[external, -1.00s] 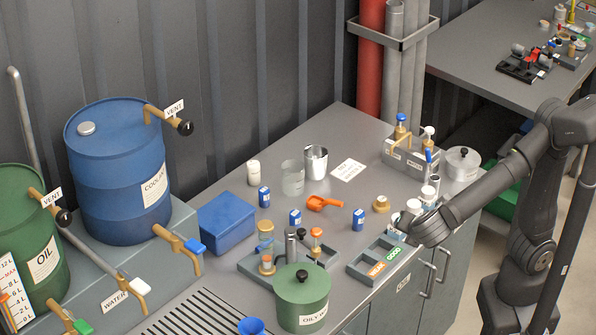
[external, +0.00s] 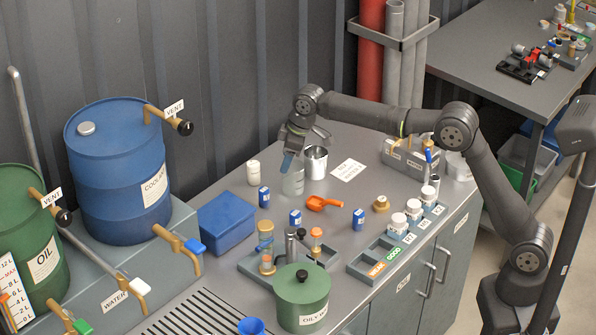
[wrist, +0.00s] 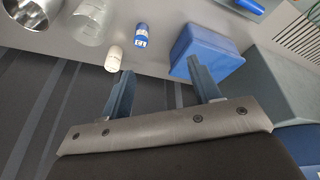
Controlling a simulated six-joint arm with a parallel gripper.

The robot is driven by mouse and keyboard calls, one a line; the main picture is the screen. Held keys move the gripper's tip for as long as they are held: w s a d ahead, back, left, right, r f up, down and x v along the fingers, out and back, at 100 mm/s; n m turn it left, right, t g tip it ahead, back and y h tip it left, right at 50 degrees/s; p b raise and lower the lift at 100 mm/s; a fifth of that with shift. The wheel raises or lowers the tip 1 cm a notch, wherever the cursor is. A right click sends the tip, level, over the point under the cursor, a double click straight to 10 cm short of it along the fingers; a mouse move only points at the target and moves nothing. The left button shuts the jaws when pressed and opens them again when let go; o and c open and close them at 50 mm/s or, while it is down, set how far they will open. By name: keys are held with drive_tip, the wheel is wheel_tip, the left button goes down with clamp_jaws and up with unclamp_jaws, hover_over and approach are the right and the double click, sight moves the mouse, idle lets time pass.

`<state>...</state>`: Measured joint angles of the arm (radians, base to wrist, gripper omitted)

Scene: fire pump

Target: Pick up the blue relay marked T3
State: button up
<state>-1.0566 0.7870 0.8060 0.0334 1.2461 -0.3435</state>
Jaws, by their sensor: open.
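Several small blue relays with white labels stand on the grey bench in the external view: one at the left (external: 264,196), one in the middle (external: 295,217) and one at the right (external: 358,219). Their markings are too small to read, so I cannot tell which is T3. The left one also shows in the wrist view (wrist: 141,35), beside a white-capped bottle. My gripper (external: 288,164) is open and empty, above the back of the bench by the glass beaker. In the wrist view its two fingers (wrist: 160,72) are apart with nothing between them.
A glass beaker (external: 292,181), a metal cup (external: 316,161) and a white bottle (external: 253,172) stand near my gripper. A blue box (external: 227,223) is left of the relays, an orange scoop (external: 322,203) between them. A compartment tray (external: 370,262) lies at the front right.

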drive_tip(key=w+m+y, duration=0.1)
drive_tip(key=w+m, duration=0.1)
drive_tip(key=w, duration=0.5)
approach(267, 190)
drive_tip(key=shift+n, duration=0.3)
drive_tip(key=x, duration=0.6)
drive_tip(key=shift+w+a+f, duration=0.15)
drive_tip(key=shift+f, duration=0.2)
drive_tip(key=shift+x, duration=3)
drive_tip(key=c, duration=1.1)
